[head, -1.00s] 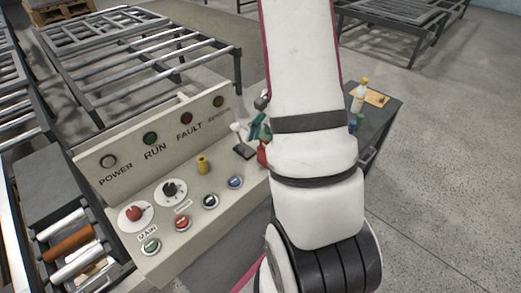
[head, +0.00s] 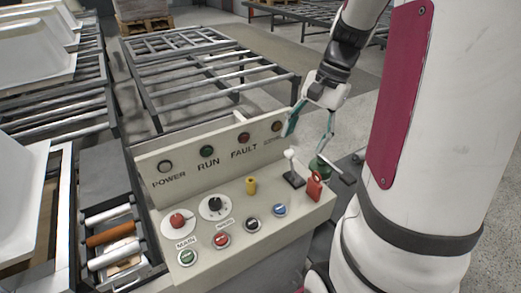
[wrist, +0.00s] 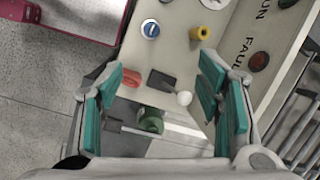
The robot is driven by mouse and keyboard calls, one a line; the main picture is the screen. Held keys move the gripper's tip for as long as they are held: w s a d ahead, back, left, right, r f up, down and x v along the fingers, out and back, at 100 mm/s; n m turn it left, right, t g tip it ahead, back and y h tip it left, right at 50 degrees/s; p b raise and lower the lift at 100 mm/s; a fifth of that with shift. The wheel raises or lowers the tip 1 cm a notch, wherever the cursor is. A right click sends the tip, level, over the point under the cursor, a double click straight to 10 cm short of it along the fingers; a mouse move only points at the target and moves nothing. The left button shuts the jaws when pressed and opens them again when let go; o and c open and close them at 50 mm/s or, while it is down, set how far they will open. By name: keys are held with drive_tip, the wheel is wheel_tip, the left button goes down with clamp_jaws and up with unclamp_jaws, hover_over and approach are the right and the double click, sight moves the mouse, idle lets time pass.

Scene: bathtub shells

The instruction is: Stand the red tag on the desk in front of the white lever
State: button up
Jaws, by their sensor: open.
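The red tag (head: 314,187) stands upright on the desk (head: 225,205), near its right end. The white lever (head: 290,160) rises from a dark base, and the tag is beside it, to its right and a little nearer in the head view. In the wrist view the red tag (wrist: 131,79) is left of the lever's dark base, apart from it, and the lever's white knob (wrist: 184,98) shows between the fingers. My gripper (head: 306,141) is open and empty above and behind the tag and lever; its teal fingers (wrist: 165,100) are wide apart in the wrist view.
A green object (head: 321,164) is just behind the tag, beside a dark surface. The desk carries a yellow knob (head: 251,186), a blue button (head: 280,210) and several other controls. An upright lamp panel (head: 207,160) runs along its back. Roller frames stand behind.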

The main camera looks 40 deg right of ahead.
drive_tip(key=s+a+r+n+t+h, duration=0.1)
drive_tip(key=s+a+r+n+t, duration=0.1)
drive_tip(key=s+a+r+n, duration=0.2)
drive_tip(key=s+a+r+n+t+h, duration=0.2)
drive_tip(key=s+a+r+n, duration=0.2)
drive_tip(key=a+n, duration=0.6)
drive_tip(key=a+r, duration=0.1)
drive_tip(key=a, duration=0.4)
drive_tip(key=shift+a+r+t, duration=0.15)
drive_tip(key=shift+r+t, duration=0.1)
drive_tip(key=shift+t, duration=0.15)
drive_tip(key=shift+s, duration=0.1)
